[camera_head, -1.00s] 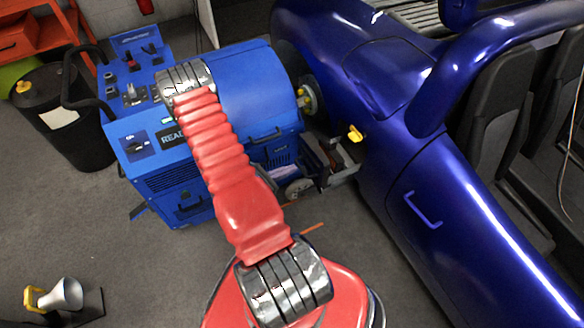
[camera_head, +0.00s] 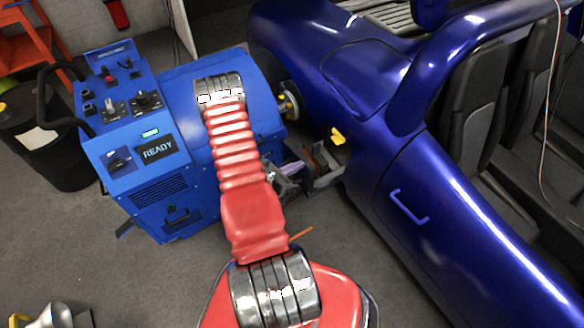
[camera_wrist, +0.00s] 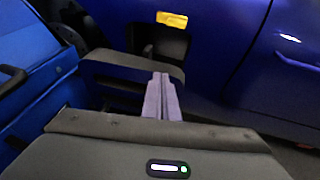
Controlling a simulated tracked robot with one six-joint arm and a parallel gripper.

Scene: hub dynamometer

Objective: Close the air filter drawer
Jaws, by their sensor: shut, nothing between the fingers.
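A dark grey open-topped box, apparently the air filter drawer (camera_head: 326,180), juts out beside the blue machine (camera_head: 140,178), toward the blue car. Its inside looks partly reddish brown. In the wrist view, a dark grey panel (camera_wrist: 130,68), apparently part of this drawer, lies just beyond my fingertips. My gripper (camera_wrist: 161,78) is shut and empty, its two pale fingers side by side. In the head view the pale fingers (camera_head: 292,168) show at the drawer's left side, partly hidden by my arm. I cannot tell whether they touch it.
The blue car (camera_head: 400,170) stands close on the right, with a yellow piece (camera_head: 337,136) on its side near the drawer. A black drum (camera_head: 45,150) stands at the far left.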

